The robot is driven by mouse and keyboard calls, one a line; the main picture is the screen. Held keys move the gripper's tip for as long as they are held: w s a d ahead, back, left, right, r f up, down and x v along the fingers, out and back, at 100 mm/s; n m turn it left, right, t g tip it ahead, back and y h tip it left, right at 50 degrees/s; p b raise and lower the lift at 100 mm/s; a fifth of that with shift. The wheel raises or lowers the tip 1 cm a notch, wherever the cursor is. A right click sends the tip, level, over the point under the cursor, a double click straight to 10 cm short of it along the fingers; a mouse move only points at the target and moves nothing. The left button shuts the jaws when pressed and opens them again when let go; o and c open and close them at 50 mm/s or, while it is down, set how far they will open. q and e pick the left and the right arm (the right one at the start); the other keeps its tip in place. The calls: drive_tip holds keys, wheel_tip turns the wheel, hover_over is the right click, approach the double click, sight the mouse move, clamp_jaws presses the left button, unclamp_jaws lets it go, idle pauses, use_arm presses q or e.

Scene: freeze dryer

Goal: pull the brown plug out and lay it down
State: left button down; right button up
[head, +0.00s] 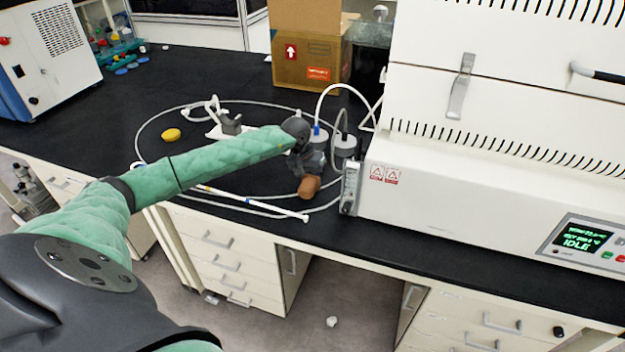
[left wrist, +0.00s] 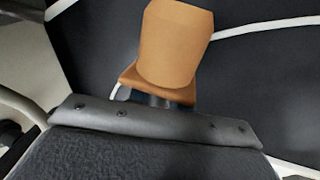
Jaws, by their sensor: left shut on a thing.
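The brown plug (head: 309,187) is in the grip of my left gripper (head: 307,167), close to the bench's front edge. In the head view the plug sticks out below the gripper toward the front. In the left wrist view the plug (left wrist: 175,45) shows its wide tapered body and a flange, with the gripper's dark bar (left wrist: 155,125) below it. The plug appears clear of any socket, with black bench top behind it. Whether it touches the bench I cannot tell. The fingertips are mostly hidden. My right gripper is not in view.
The white freeze dryer (head: 450,190) stands at the right. Grey-topped vessels with tubes (head: 345,145) stand just right of my gripper. A white hose (head: 150,122) loops over the black bench (head: 105,130). A yellow object (head: 171,134) and a cardboard box (head: 305,60) are farther back.

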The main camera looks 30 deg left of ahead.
use_arm(q)
drive_tip(key=c, duration=1.2)
unclamp_jaws()
drive_tip(key=shift+r, duration=0.15)
drive_tip(key=shift+v, duration=3.9)
